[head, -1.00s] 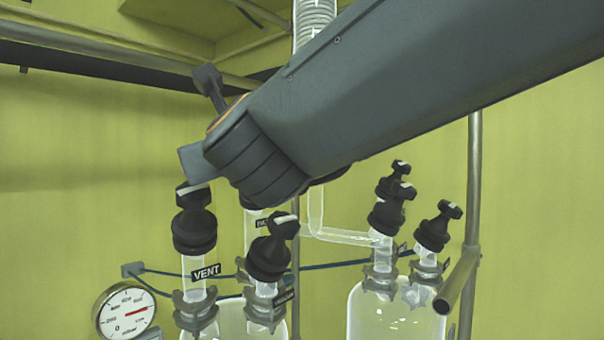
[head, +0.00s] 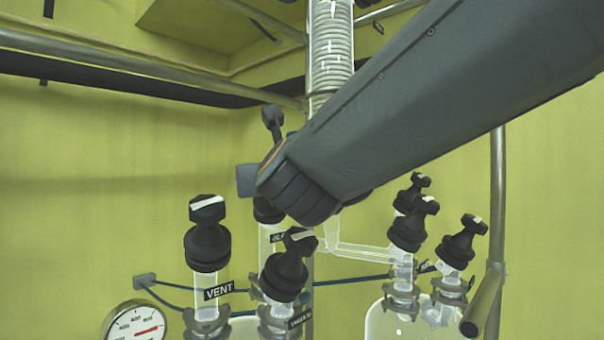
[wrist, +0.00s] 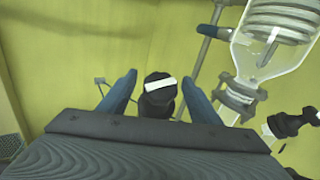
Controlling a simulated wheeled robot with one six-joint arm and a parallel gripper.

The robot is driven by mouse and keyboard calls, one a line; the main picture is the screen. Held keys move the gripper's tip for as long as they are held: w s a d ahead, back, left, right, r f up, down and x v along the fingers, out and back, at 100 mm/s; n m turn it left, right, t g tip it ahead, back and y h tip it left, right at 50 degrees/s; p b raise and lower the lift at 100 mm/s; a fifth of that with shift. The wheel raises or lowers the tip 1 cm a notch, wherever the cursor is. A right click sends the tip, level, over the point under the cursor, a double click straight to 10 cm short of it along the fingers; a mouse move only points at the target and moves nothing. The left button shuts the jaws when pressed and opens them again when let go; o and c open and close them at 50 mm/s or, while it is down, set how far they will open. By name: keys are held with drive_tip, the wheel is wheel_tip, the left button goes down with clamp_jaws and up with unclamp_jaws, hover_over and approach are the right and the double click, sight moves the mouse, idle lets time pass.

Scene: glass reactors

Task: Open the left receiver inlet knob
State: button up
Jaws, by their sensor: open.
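My gripper (wrist: 158,84) is open in the wrist view, with one blue-grey finger on each side of a black knob (wrist: 160,100) with a white bar on top. Gaps show between knob and fingers. In the head view my arm covers the fingertips. The left vessel's black knobs stand below it: one beside the VENT label (head: 219,290), the vent knob (head: 208,240); one in front, the front knob (head: 286,268); one behind, the rear knob (head: 267,213), partly hidden by my wrist. The rear knob's label (head: 278,237) is hard to read.
A right vessel (head: 385,322) carries several more black knobs (head: 460,245). A metal post (head: 497,200) and pipe end (head: 482,305) stand at right. A glass coil column (head: 332,60) rises behind my arm. A gauge (head: 135,325) is at lower left.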

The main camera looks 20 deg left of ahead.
drive_tip(key=shift+w, duration=0.15)
drive_tip(key=shift+c, duration=0.4)
drive_tip(key=c, duration=1)
drive_tip(key=n+g+y+b, duration=0.1)
drive_tip(key=n+b, duration=0.1)
drive_tip(key=b, duration=0.6)
drive_tip(key=n+g+y+b, duration=0.2)
drive_tip(key=n+b, duration=0.1)
drive_tip(key=b, duration=0.6)
drive_tip(key=shift+w+f+g+y, duration=0.15)
drive_tip(key=shift+f+g+y, duration=0.05)
drive_tip(key=shift+g+y, duration=0.1)
drive_tip(key=n+g+y+b, duration=0.1)
drive_tip(key=n+b, duration=0.1)
drive_tip(key=b, duration=0.3)
drive_tip(key=shift+g, duration=0.4)
drive_tip(key=shift+n+b, duration=0.4)
drive_tip(key=shift+b, duration=0.15)
